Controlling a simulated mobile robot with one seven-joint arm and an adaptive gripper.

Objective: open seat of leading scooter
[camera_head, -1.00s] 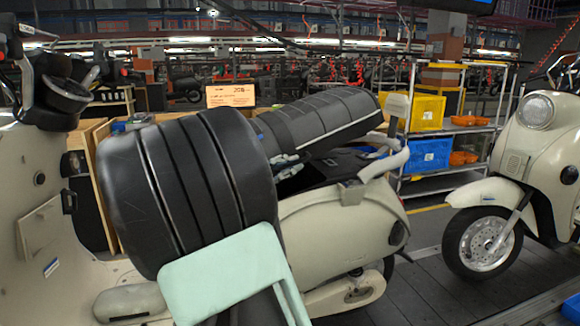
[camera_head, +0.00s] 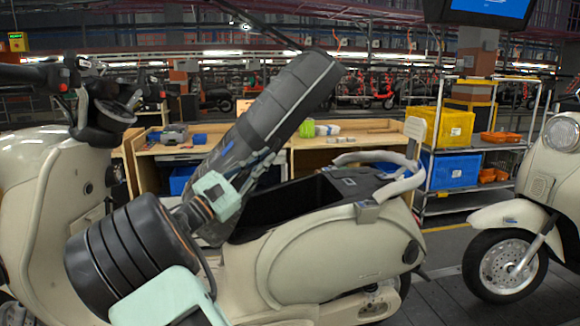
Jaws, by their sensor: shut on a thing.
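The cream scooter (camera_head: 325,250) in front of me faces left. Its black padded seat (camera_head: 285,95) stands tilted steeply up, its low end at the left near the body and its high end up to the right. Below it the dark storage opening (camera_head: 290,203) in the body is uncovered. My gripper (camera_head: 262,168) is at the side edge of the seat, on its lower half, and is shut on it. The exact finger contact is small and partly hidden. My black ribbed arm with mint-green parts covers part of the scooter's middle.
A second cream scooter (camera_head: 510,205) stands behind at the right on the slat conveyor (camera_head: 440,295). Wooden workbenches (camera_head: 350,145) and a rack with a yellow bin (camera_head: 440,127) and a blue bin (camera_head: 450,170) stand beyond. The first scooter's handlebar (camera_head: 50,75) is at far left.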

